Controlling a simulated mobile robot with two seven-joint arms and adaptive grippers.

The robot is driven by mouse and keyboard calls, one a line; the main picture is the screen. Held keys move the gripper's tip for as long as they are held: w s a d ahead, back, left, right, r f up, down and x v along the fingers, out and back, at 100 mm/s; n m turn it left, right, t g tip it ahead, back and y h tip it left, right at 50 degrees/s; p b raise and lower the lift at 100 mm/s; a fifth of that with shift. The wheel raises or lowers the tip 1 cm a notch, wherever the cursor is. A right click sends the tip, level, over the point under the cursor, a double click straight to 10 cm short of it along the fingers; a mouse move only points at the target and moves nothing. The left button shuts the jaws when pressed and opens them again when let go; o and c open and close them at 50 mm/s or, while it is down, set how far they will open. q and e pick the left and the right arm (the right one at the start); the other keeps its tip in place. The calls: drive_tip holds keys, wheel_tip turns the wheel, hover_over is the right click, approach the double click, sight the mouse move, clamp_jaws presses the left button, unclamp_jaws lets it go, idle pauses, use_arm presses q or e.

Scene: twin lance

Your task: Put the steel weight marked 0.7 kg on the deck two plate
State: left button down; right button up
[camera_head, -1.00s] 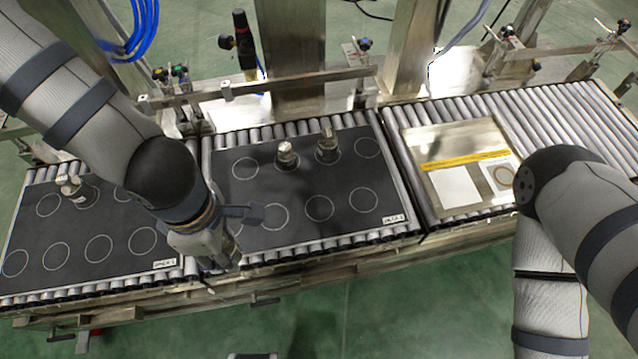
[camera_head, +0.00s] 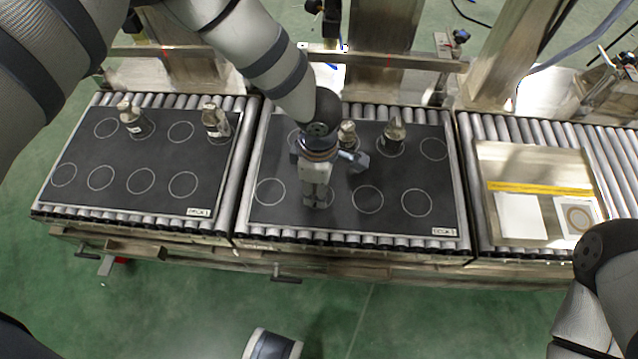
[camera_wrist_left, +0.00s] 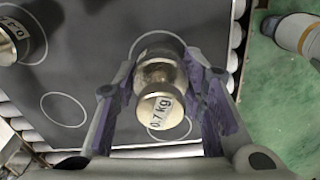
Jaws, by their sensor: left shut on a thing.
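The steel weight marked 0.7 kg (camera_wrist_left: 160,95) is between the fingers of my left gripper (camera_wrist_left: 160,105), label facing the camera. In the head view my left gripper (camera_head: 318,196) is low over the front row of the middle dark plate (camera_head: 285,218); it largely hides the weight there. A circle outline shows beside the weight in the wrist view. I cannot tell whether its base touches the plate. The middle plate's corner label, likely deck two, is too small to read surely. My right gripper is out of view; its arm shows at right.
Two weights stand at the back of the middle plate, one (camera_head: 347,133) near the gripper, one (camera_head: 392,135) farther right. The left dark plate (camera_head: 110,185) carries two weights (camera_head: 132,118) (camera_head: 215,122). A metal plate (camera_head: 520,165) with a yellow stripe lies right. Front circles beside the gripper are bare.

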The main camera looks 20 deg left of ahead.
use_arm(q)
drive_tip(key=shift+w+r, duration=0.1)
drive_tip(key=c, duration=1.4)
unclamp_jaws()
drive_tip(key=shift+f, duration=0.2)
drive_tip(key=shift+c, duration=0.2)
drive_tip(key=o, duration=0.4)
drive_tip(key=shift+o, duration=0.2)
